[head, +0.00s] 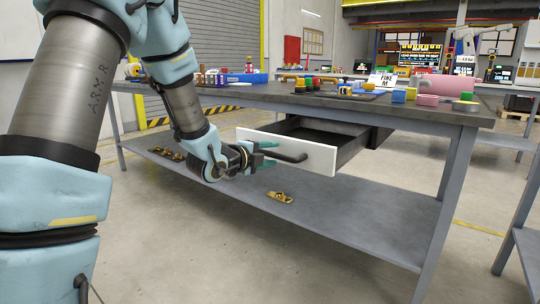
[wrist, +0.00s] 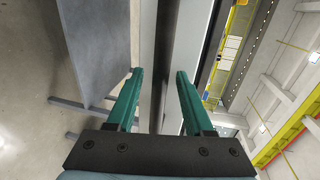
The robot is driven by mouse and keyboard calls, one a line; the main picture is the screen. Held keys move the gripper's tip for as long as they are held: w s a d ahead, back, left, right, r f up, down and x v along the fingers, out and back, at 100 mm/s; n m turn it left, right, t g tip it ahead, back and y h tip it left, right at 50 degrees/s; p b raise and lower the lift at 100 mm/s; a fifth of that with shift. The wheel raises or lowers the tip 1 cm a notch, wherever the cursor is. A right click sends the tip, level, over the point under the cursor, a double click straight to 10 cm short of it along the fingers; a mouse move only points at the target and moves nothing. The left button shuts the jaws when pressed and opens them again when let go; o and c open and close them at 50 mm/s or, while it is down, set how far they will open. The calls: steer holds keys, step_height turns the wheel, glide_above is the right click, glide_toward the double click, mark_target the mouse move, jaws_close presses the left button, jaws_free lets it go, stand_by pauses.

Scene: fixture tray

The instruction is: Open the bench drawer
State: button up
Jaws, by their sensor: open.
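The bench drawer (head: 312,152) hangs under the worktop and stands pulled out, its dark inside showing behind the white front. A black bar handle (head: 288,157) is on the front. My gripper (head: 269,154) is at the handle's left end, its green fingers apart above and below it. In the wrist view, my gripper (wrist: 159,74) is open, and a dark strip with white panel beside it runs between the fingers. I cannot tell whether either finger touches the handle, since its left end is hidden at the fingers.
The bench worktop (head: 300,98) carries several coloured blocks, a pink box (head: 446,85) and a blue bin. The lower shelf (head: 345,211) holds a small brass-coloured part (head: 280,197). A bench leg (head: 446,210) stands at right; space before the drawer is free.

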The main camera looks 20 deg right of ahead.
steer(key=shift+a, duration=0.1)
steer(key=v, duration=1)
steer(key=shift+s+a, duration=0.15)
steer(key=shift+a, duration=0.15)
steer(key=w+a+f+n+y, duration=0.25)
steer(key=a+n+y, duration=0.25)
steer(key=a+n, duration=0.25)
steer(key=w+a+f+n+y, duration=0.1)
steer(key=a+f+n+y, duration=0.3)
steer(key=a+n, duration=0.4)
steer(key=s+a+f+n+g+y, duration=0.35)
steer(key=s+a+n+g, duration=0.25)
steer(key=s+a+n, duration=0.7)
step_height(320, 180, up, 26)
steer(key=p, duration=2.6)
steer(key=shift+d+y+p, duration=0.3)
steer(key=shift+y, duration=0.15)
